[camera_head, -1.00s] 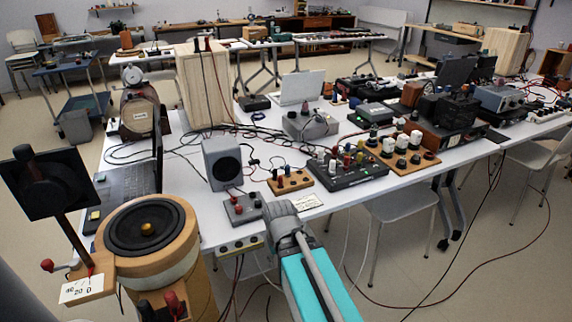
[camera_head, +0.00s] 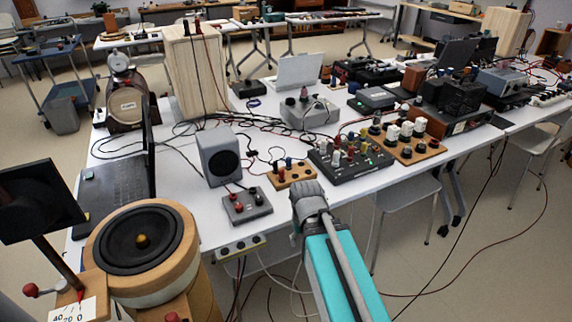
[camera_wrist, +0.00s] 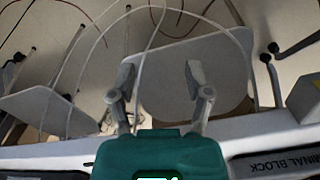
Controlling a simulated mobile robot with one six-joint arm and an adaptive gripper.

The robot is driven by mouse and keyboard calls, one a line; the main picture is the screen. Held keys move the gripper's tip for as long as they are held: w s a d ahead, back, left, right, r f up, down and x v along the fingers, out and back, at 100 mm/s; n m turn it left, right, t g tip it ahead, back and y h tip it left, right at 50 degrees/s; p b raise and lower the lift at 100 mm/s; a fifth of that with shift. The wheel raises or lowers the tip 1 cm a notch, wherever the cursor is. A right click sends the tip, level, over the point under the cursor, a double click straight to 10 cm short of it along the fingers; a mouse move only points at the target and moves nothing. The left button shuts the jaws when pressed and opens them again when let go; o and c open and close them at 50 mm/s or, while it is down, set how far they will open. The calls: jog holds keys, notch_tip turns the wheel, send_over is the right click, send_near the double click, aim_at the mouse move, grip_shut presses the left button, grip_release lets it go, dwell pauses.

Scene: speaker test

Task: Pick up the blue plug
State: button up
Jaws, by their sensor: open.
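A small wooden board (camera_head: 291,174) with several upright coloured plugs lies near the front edge of the white table in the head view. A small dark blue piece (camera_head: 289,162) stands on it and looks like the blue plug, though it is too small to be sure. My gripper (camera_head: 307,192) is at the table's front edge, just right of and nearer than the board; the arm hides what is under it. In the wrist view my gripper (camera_wrist: 160,88) has its two fingers apart with nothing between them. No blue plug shows in that view.
A black panel (camera_head: 350,153) with many knobs is right of the board. Cables cross the table (camera_head: 185,160). The wrist view shows a chair seat (camera_wrist: 170,65) beyond the table edge.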

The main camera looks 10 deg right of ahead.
jog(key=shift+o, duration=0.2)
dwell(0.3)
notch_tip(320, 180, up, 24)
jog(key=m+p, duration=1.1)
jog(key=p, duration=1.3)
send_over(288, 158)
jog(key=shift+f, duration=0.2)
jog(key=shift+f+b, duration=0.15)
jog(key=shift+b, duration=0.2)
notch_tip(288, 158, down, 8)
jog(key=b, duration=0.8)
jog(key=shift+f, duration=0.2)
